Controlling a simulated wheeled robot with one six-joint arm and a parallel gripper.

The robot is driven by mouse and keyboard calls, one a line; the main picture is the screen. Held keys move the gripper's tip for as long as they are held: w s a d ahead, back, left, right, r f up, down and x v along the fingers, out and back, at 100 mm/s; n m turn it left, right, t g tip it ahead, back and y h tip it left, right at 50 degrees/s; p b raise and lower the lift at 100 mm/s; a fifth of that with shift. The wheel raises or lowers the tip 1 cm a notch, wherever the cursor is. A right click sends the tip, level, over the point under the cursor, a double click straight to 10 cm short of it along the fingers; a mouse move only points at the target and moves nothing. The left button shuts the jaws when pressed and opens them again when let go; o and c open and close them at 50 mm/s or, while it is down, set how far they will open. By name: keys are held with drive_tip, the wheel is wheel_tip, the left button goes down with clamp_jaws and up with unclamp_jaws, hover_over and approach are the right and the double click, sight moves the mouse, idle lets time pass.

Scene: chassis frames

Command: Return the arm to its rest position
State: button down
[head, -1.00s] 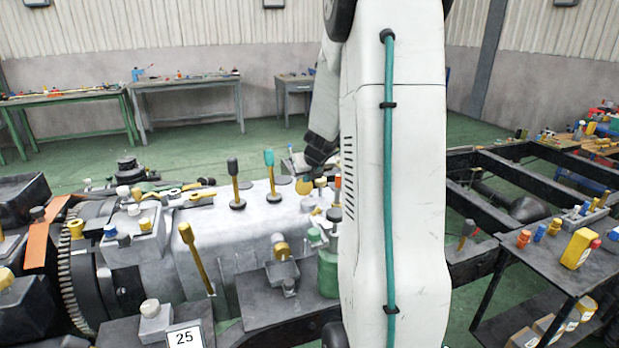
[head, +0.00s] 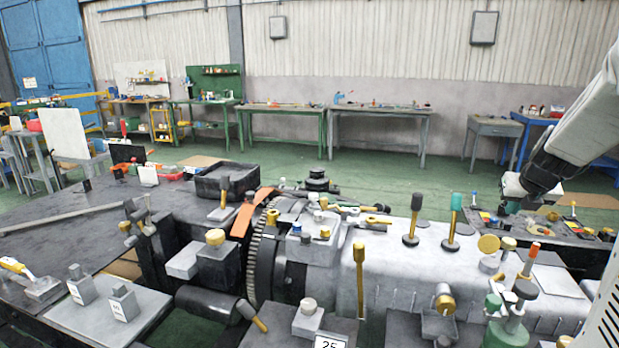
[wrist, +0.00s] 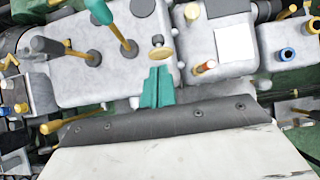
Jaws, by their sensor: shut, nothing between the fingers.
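My gripper (wrist: 157,86) shows in the wrist view as two teal fingers pressed together with nothing between them. It is above the grey machine housing (wrist: 105,75), near a brass-coloured round knob (wrist: 160,54). In the head view my arm comes in from the right edge, with its dark wrist near the right end of the grey machine housing (head: 390,262). The fingertips are hard to make out there. Whether the fingers touch anything below cannot be told.
Upright levers with a black grip (head: 412,220) and a teal grip (head: 453,222) stand on the housing. A green bottle-like part (head: 510,318) is at the lower right. Workbenches (head: 380,112) line the back wall, with open green floor (head: 400,165) before them.

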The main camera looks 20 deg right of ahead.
drive_tip(key=s+a+m+g+y, duration=0.1)
drive_tip(key=s+a+m, duration=0.6)
drive_tip(key=a+m, duration=0.3)
drive_tip(key=s+a+m+g+y, duration=0.1)
drive_tip(key=s+a+m+g, duration=0.1)
drive_tip(key=s+a+m, duration=0.6)
drive_tip(key=s+a+m+g+y, duration=0.1)
drive_tip(key=s+a+m, duration=0.6)
drive_tip(key=a, duration=1.3)
drive_tip(key=m, duration=0.4)
drive_tip(key=shift+s+a+r+m+g+y, duration=0.15)
drive_tip(key=shift+a+r+m+g+y, duration=0.1)
drive_tip(key=shift+r+m+g+y, duration=0.15)
drive_tip(key=shift+d, duration=0.15)
